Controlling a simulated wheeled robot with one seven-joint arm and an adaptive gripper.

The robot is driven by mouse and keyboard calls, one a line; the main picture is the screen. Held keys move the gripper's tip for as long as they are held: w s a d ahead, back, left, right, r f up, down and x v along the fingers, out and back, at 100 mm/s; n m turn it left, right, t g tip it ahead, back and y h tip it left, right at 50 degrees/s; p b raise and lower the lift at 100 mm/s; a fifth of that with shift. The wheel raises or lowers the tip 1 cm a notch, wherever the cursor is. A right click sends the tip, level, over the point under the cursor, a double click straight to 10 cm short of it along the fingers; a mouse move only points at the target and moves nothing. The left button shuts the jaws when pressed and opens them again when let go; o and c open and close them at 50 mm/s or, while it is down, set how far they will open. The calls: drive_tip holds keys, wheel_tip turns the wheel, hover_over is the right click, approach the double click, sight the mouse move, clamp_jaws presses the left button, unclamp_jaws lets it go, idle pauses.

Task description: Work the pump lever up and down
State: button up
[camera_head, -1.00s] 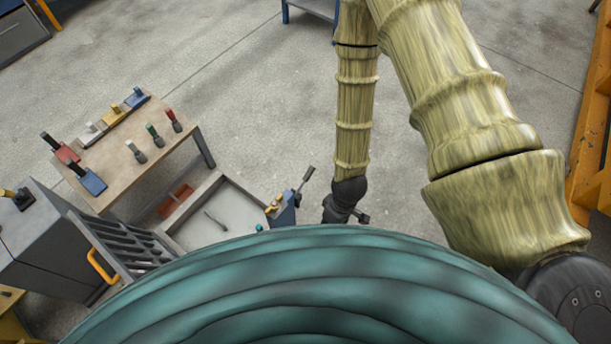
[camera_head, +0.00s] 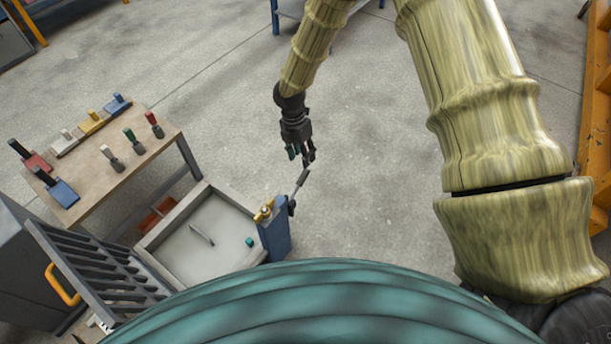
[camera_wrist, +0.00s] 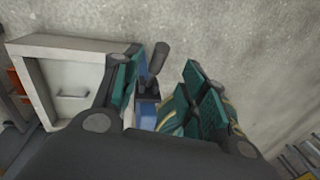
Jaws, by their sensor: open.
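The blue pump (camera_head: 275,236) stands at the right side of the shallow mould tray, with a brass fitting on its top. Its lever (camera_head: 301,184) slants up and to the right and ends in a dark grip. My gripper (camera_head: 303,160) is open just above the lever's end, apart from it as far as I can tell. In the wrist view, the lever's dark grip (camera_wrist: 159,58) shows between my open gripper's green-padded fingers (camera_wrist: 160,85), nearer the left one. The pump's blue body (camera_wrist: 147,112) is partly hidden behind the fingers.
The grey mould tray (camera_head: 205,232) holds a small handle and a teal piece (camera_head: 249,242). A slatted grate (camera_head: 95,275) with an orange handle stands at its left. A wooden table (camera_head: 120,150) holds several coloured tools. Floor right of the pump is clear.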

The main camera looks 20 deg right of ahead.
sight(305, 171)
drive_tip(key=f, duration=0.3)
drive_tip(key=s+f+b, duration=0.1)
drive_tip(key=f, duration=0.2)
drive_tip(key=d+f, duration=0.1)
drive_tip(key=f, duration=0.2)
drive_tip(key=shift+s+f, duration=0.2)
clamp_jaws()
